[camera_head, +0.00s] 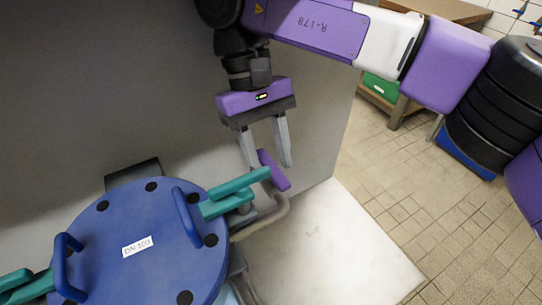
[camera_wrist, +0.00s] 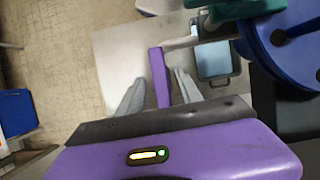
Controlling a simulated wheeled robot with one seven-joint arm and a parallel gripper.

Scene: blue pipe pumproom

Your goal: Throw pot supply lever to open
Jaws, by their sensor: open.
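A small purple lever (camera_head: 279,176) sits on a grey pipe (camera_head: 262,222) to the right of a round blue lid. It also shows in the wrist view (camera_wrist: 160,72) as a purple bar joined to a grey stem. My gripper (camera_head: 271,165) points down with its jaws apart. In the wrist view my gripper (camera_wrist: 160,78) has one finger on each side of the purple lever, with a gap visible on both sides. The lever's lower end in that view runs in toward the gripper's palm. Whether either finger touches it cannot be told.
The blue lid (camera_head: 115,255), labelled DN 100, has blue handles and teal clamp arms (camera_head: 238,185) that reach close to the lever. A grey wall stands behind. A pale slab (camera_head: 335,250) lies below. A wooden table (camera_head: 440,8) and tiled floor are at right.

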